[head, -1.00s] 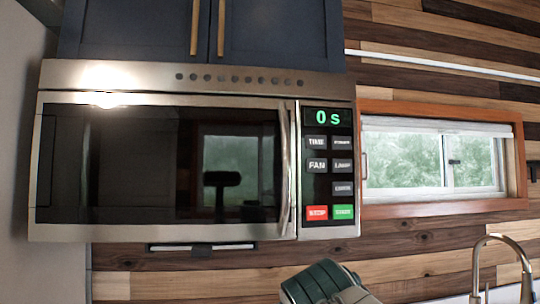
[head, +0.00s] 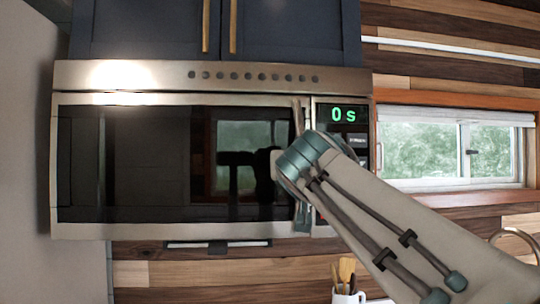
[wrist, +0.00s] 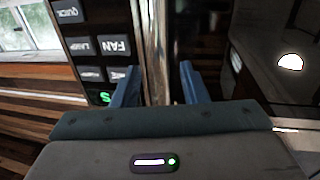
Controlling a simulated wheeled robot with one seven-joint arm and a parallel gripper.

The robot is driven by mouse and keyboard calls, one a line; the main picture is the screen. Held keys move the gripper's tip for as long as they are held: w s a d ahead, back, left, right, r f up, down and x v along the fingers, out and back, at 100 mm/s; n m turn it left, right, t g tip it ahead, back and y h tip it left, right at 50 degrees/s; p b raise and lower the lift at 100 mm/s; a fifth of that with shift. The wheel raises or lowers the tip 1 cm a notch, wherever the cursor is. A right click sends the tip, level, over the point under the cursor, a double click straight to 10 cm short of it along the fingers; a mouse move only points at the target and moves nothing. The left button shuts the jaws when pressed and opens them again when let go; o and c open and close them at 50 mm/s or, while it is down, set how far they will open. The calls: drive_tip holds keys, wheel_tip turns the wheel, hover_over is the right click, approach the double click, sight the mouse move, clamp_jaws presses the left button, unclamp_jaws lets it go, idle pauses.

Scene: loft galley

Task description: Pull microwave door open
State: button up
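The microwave (head: 130,78) is mounted under the cabinets, and its dark glass door (head: 150,165) looks shut. The upright metal handle (head: 298,115) runs along the door's right edge; my arm covers much of it in the head view. In the wrist view, my gripper (wrist: 158,82) is open, with its two blue fingers apart on either side of the handle (wrist: 156,45). Whether either finger touches the handle cannot be told. The head view mostly hides my gripper behind my arm.
The control panel (head: 343,116) with a green "0 s" display lies right of the handle, partly covered by my arm. Blue cabinets (head: 150,30) hang above. A window (head: 440,150) is at the right. A white utensil holder (head: 348,297) stands below.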

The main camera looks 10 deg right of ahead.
drive_tip(key=w, duration=0.2)
drive_tip(key=w+d+p, duration=0.1)
drive_tip(key=w, duration=0.2)
